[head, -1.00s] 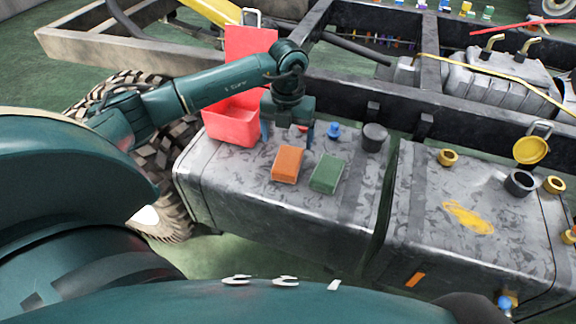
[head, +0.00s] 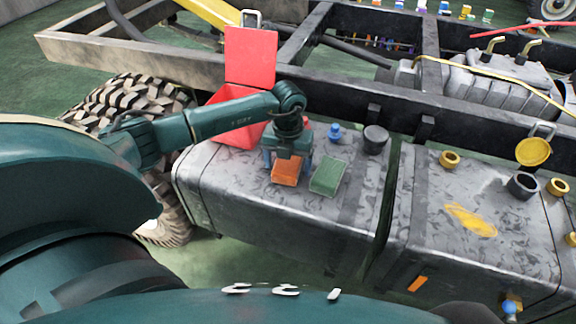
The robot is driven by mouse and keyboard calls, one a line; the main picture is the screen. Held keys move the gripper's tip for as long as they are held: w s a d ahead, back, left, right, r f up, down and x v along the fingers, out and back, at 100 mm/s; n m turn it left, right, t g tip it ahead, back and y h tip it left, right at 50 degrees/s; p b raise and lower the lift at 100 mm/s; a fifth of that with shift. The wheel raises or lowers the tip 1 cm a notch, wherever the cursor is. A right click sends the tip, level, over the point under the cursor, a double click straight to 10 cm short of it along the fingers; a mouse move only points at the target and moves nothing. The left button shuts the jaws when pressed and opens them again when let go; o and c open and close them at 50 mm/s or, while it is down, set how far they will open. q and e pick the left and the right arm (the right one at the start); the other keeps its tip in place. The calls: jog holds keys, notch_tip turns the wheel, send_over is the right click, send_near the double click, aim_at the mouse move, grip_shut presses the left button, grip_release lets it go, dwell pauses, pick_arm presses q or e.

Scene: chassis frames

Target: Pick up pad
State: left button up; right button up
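An orange pad (head: 286,173) lies flat on the grey metal tank (head: 250,205), partly covered by my gripper. A green pad (head: 328,176) lies just to its right. My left gripper (head: 286,166) points down over the orange pad, its fingers apart on either side of it. I cannot tell whether the fingers touch the pad. The pad still appears to rest on the tank. My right gripper is not in view.
An open red box (head: 250,60) stands behind my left arm. A blue knob (head: 334,132) and a black cap (head: 375,139) sit behind the green pad. A second tank (head: 430,230) with yellow fittings is at the right. Dark chassis rails run behind.

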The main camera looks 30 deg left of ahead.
pick_arm(q)
jog(key=c, duration=1)
jog(key=shift+o, duration=0.2)
